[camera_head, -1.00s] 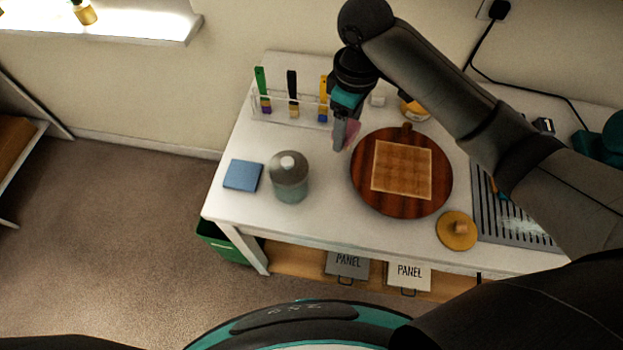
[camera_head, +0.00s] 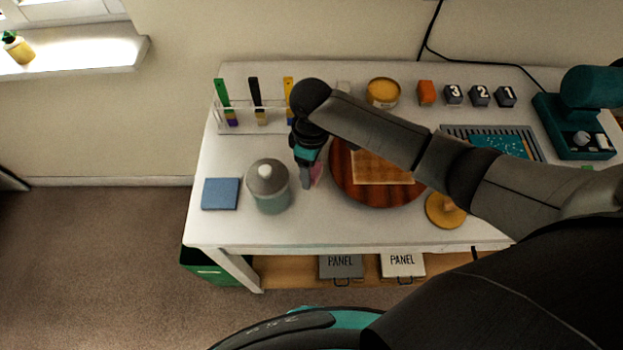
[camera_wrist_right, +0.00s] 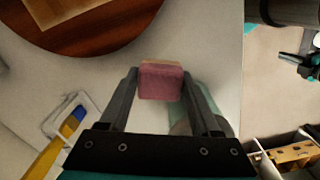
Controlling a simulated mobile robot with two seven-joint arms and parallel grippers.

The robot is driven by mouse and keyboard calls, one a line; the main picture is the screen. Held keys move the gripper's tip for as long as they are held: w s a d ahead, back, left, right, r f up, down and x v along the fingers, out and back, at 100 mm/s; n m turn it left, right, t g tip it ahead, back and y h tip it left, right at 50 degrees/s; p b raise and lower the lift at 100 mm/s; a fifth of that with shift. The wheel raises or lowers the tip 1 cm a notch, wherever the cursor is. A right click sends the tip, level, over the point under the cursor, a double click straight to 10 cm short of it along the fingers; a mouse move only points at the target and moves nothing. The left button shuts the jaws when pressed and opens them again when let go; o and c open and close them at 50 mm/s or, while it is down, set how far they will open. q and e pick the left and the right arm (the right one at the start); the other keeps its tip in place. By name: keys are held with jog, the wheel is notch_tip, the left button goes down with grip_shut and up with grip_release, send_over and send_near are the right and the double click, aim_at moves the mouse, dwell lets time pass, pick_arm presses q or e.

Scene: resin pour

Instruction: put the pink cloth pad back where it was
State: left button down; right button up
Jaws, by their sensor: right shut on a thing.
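The pink cloth pad (camera_wrist_right: 160,82) is between the fingertips of my right gripper (camera_wrist_right: 162,88) in the right wrist view, and the jaws are shut on it. In the head view the pad (camera_head: 317,172) shows as a small pink patch beside the right gripper (camera_head: 308,178). The gripper is over the white table (camera_head: 300,225), between the grey-lidded jar (camera_head: 270,190) and the round dark wooden board (camera_head: 345,180). I cannot tell whether the pad touches the table. My left gripper is not in view.
A blue pad (camera_head: 220,194) lies left of the jar. A rack (camera_head: 240,122) with several coloured brushes stands at the back left. A square wooden panel (camera_head: 380,168) lies on the board. A round wooden lid with a knob (camera_head: 445,211) is at the right front. Free table lies in front of the jar.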

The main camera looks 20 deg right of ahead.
aim_at(312, 181)
jog(key=shift+f+b, duration=0.45)
jog(key=shift+f, duration=1.9)
jog(key=shift+f, duration=0.1)
jog(key=o, duration=1.2)
notch_tip(312, 181, up, 12)
jog(key=shift+r+p, duration=0.15)
jog(key=shift+p, duration=0.9)
